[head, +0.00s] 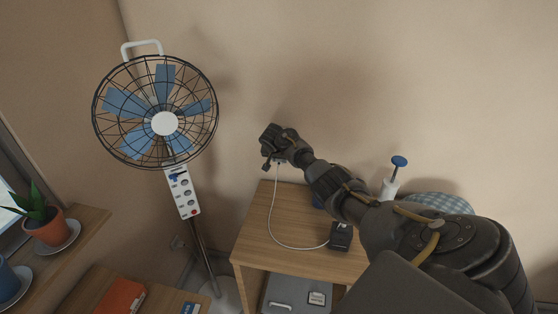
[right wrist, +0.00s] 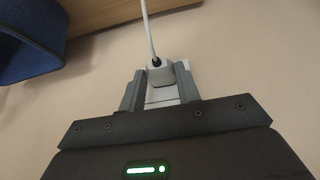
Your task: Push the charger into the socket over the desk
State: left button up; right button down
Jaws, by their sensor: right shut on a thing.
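My right gripper (head: 268,162) is up by the wall above the desk (head: 262,222). In the right wrist view the gripper (right wrist: 160,88) is shut on the white charger (right wrist: 160,72), with a finger on each side. A white cable (right wrist: 148,30) leaves the charger; in the head view it hangs down to the desk. A pale plate (right wrist: 162,97), probably the socket, shows between the fingers behind the charger. I cannot tell whether the charger touches it or how deep it sits. In the head view my gripper hides the socket. My left gripper is not in view.
The cable ends near a black box (head: 341,236) on the desk. A white bottle with a blue top (head: 390,184) stands behind my right arm. A fan (head: 165,123) with a white control panel stands left of the desk. The wall around the gripper is bare.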

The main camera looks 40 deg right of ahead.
jog(key=shift+w+d+b, duration=0.2)
jog(key=shift+d+b, duration=0.1)
jog(key=shift+b, duration=0.15)
jog(key=c, duration=0.9)
grip_release()
jog(key=shift+s+a+r+p, duration=0.1)
jog(key=shift+a+r+p, duration=0.1)
jog(key=shift+p, duration=0.35)
jog(key=shift+s+a+f+p, duration=0.1)
jog(key=shift+s+a+p, duration=0.75)
jog(key=shift+a+p, duration=0.5)
jog(key=shift+s+a+f+p, duration=0.1)
jog(key=shift+s+a+p, duration=0.8)
jog(key=shift+p, duration=0.6)
jog(key=shift+s+a+p, duration=0.75)
jog(key=shift+a+p, duration=0.55)
jog(key=shift+p, duration=0.15)
